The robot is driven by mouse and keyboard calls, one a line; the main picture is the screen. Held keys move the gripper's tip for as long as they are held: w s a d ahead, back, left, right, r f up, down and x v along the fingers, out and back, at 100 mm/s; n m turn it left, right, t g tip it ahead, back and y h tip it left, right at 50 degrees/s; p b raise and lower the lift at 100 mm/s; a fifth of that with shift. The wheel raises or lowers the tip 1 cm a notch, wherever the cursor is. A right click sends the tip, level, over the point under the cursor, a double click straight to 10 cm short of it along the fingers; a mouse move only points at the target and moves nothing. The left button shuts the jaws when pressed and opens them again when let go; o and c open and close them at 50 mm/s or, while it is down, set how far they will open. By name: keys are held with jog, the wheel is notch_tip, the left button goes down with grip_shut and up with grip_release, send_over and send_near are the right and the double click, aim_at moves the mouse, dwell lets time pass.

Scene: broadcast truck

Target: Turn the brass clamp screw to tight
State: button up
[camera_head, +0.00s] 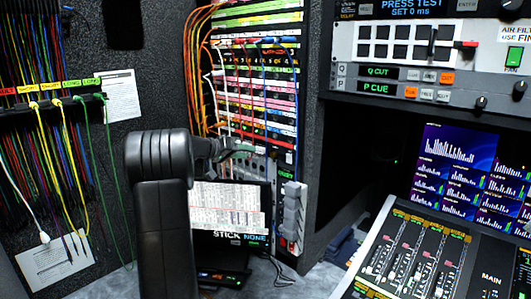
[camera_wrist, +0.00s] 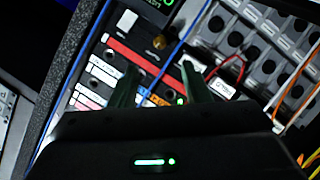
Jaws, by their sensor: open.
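A small round brass screw (camera_wrist: 159,42) shows in the wrist view, just above a red strip on the rack panel. It lies beyond my fingertips, roughly between their lines, and nothing touches it. My gripper (camera_wrist: 160,66) is open and empty, with its two dark green fingers pointing at the panel. In the head view my gripper (camera_head: 232,147) is in front of the patch rack's lower part, partly hidden by my arm. I cannot make out the brass screw in the head view.
The patch rack (camera_head: 258,15) carries many coloured cables; a blue cable (camera_wrist: 185,40) runs near the fingers in the wrist view. A mixing console (camera_head: 415,262) stands at the right.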

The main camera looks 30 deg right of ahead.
aim_at(271, 155)
jog(key=p+x, duration=0.3)
jog(key=x, duration=0.6)
jog(key=shift+w+d+f, duration=0.1)
jog(key=shift+d+f, duration=0.05)
jog(key=shift+d, duration=0.15)
jog(key=shift+c, duration=0.4)
grip_shut()
jog(key=shift+b, duration=0.3)
